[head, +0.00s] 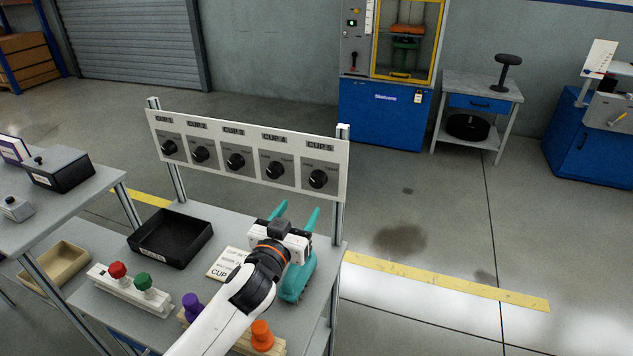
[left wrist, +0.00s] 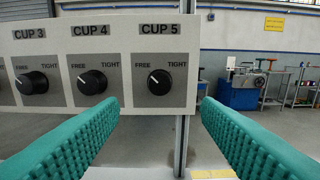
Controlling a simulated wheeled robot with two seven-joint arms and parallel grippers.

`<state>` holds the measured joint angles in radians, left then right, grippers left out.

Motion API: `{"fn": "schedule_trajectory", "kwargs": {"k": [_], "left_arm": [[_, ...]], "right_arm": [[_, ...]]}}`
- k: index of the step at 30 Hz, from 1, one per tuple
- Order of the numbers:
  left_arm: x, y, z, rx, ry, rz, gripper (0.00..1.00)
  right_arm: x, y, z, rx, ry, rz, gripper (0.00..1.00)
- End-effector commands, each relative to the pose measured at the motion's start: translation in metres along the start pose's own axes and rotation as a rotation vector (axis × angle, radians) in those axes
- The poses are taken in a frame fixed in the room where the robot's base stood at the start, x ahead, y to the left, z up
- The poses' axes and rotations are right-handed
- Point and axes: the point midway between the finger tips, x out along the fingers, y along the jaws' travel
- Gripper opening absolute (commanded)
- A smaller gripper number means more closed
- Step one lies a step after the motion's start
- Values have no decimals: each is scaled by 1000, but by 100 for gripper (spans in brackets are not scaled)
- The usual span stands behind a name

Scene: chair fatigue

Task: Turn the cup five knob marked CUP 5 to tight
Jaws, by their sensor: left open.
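The CUP 5 knob (head: 318,179) is a round black dial at the right end of a white panel (head: 240,188). In the left wrist view the CUP 5 knob (left wrist: 159,83) sits between the words FREE and TIGHT, and its white mark seems to point up and left, toward FREE. My left gripper (head: 299,211) is open and empty, in front of and below the knob. In the left wrist view the teal fingers of the left gripper (left wrist: 161,103) spread to either side of the knob, apart from it. My right gripper is not in view.
The CUP 4 knob (left wrist: 92,82) is beside CUP 5. A metal post (head: 341,210) stands at the panel's right end. On the table are a black tray (head: 150,252), colored knobs on blocks, a printed card (head: 226,264) and a teal object (head: 298,281) partly behind my arm.

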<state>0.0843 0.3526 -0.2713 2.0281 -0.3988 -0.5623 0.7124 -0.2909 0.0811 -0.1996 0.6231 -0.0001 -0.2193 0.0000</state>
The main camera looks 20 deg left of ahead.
Motion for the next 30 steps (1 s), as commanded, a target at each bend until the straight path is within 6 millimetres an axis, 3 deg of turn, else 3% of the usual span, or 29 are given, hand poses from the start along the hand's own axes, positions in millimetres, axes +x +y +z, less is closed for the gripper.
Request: {"fn": "schedule_trajectory", "kwargs": {"k": [7, 15, 28, 30], "left_arm": [[52, 1, 2, 1, -2, 2, 58], [93, 0, 1, -1, -1, 1, 58], [103, 0, 0, 0, 0, 0, 58], [103, 0, 0, 0, 0, 0, 48]], "right_arm": [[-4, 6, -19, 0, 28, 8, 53], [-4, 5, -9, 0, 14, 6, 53], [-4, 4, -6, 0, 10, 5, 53], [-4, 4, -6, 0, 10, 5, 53]]}}
